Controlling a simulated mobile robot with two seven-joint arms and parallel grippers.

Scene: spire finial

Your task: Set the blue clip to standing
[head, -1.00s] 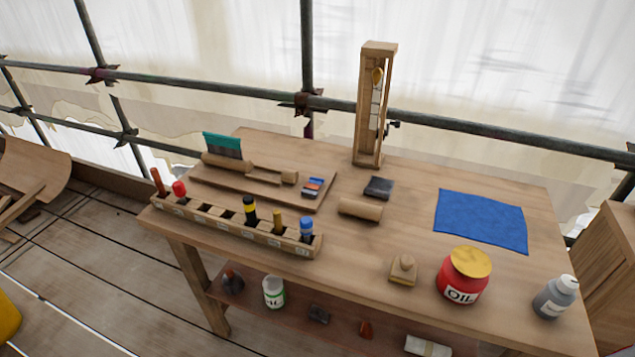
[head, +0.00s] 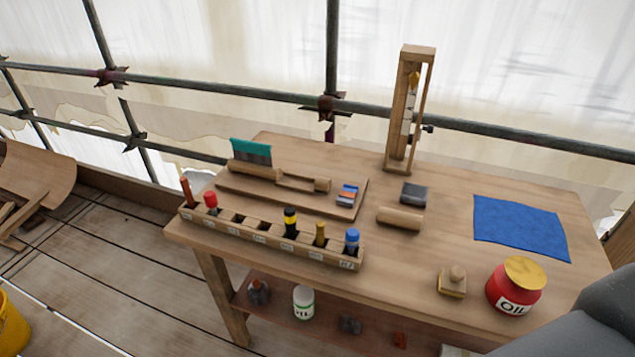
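A small piece with blue, white and red bands (head: 347,194) lies on the wooden board at the table's middle; it is too small to tell whether its blue part is the blue clip. A blue-capped item (head: 352,239) stands upright in the right end slot of the wooden rack (head: 300,250). Neither gripper is in view. A dark grey rounded part, likely of my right arm, fills the lower right corner and covers the table's corner there.
A tall wooden frame (head: 391,130) stands at the back. A dark block (head: 413,194), a wooden cylinder (head: 399,219), a knobbed block (head: 453,282), a red oil jar (head: 512,290) and a blue cloth (head: 520,227) lie rightward. Bare tabletop lies between them.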

